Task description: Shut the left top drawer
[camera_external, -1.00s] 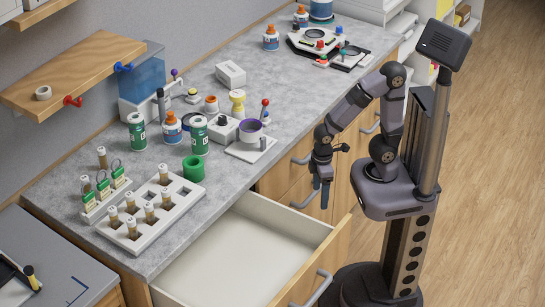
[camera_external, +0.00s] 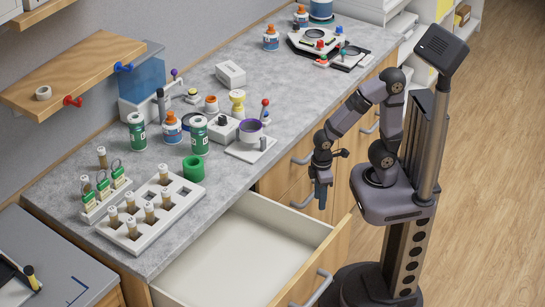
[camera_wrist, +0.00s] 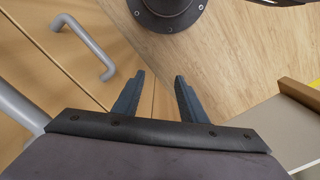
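The left top drawer (camera_external: 250,251) stands pulled out from under the counter, empty inside, with its grey bar handle (camera_external: 319,288) on the front panel. My gripper (camera_external: 321,196) points down, to the right of and beyond the open drawer, apart from its front panel. In the wrist view my gripper (camera_wrist: 158,92) has its two dark fingers apart with nothing between them. A corner of the open drawer (camera_wrist: 300,98) shows at the right edge of the wrist view.
Closed wooden drawers with grey handles (camera_external: 303,198) are behind my gripper; one handle (camera_wrist: 88,45) shows at the wrist view's upper left. Wooden floor is clear at right.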

